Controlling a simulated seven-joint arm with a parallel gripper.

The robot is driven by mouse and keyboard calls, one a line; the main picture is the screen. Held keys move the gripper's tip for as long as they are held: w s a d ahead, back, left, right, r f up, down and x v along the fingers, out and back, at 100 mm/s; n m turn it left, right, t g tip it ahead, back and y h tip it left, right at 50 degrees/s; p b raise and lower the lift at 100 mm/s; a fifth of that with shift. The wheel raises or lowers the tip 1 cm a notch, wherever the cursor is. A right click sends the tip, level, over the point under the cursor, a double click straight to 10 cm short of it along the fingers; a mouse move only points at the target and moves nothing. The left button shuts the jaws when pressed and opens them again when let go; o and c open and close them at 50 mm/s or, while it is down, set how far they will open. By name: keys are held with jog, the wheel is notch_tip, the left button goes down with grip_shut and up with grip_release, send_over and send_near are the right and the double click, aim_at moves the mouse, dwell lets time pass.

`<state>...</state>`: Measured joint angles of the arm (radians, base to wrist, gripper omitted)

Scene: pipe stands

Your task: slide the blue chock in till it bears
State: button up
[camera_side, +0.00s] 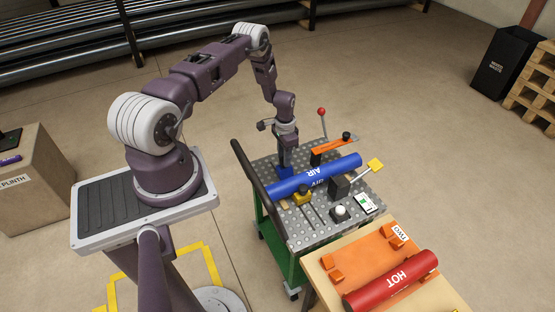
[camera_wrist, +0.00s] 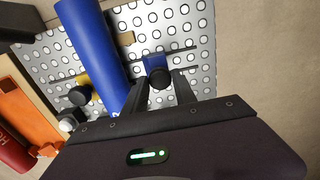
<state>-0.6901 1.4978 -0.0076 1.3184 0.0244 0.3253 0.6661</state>
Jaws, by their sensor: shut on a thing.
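The blue chock (camera_wrist: 154,63) with a black knob (camera_wrist: 161,78) sits on the perforated table top, on a slot, in the wrist view. In the side view the chock (camera_side: 285,172) is partly hidden under my gripper (camera_side: 286,163). In the wrist view my gripper (camera_wrist: 159,84) has its two dark fingers shut on the knob. The blue pipe (camera_wrist: 94,40) lies left of the chock there, with a strip of table top showing between them. The pipe (camera_side: 338,167) is marked AIR in the side view. A yellow chock (camera_side: 302,197) stands on the pipe's other side.
A dark block (camera_side: 339,185) and an orange clamp arm (camera_side: 334,147) stand near the pipe. A red-knobbed lever (camera_side: 322,112) rises at the back. A red HOT pipe (camera_side: 392,280) rests on the neighbouring bench. A dark handle (camera_side: 258,184) borders the table's left side.

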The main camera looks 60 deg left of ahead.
jog(key=shift+d, duration=2.15)
jog(key=o, duration=0.8)
jog(key=w+d+r+t, duration=0.1)
jog(key=w+d+r, duration=0.1)
jog(key=r, duration=1)
jog(key=w+d+r, duration=0.2)
jog(key=d+r, duration=0.1)
jog(key=r, duration=1)
jog(key=s+d+r+t+y, duration=0.1)
jog(key=s+d+r, duration=0.15)
jog(key=r, duration=0.45)
jog(key=s+d+r, duration=0.1)
jog(key=d+r, duration=0.3)
jog(key=r, duration=0.2)
jog(key=s+d+r+t, duration=0.2)
jog(key=s+d+r, duration=0.6)
jog(key=r, duration=0.2)
jog(key=s+d+r, duration=0.1)
jog(key=s+d, duration=0.1)
jog(key=s, duration=0.5)
jog(key=s+d+r+t+h, duration=0.1)
jog(key=s+d, duration=0.2)
jog(key=s, duration=0.5)
jog(key=shift+t, duration=0.3)
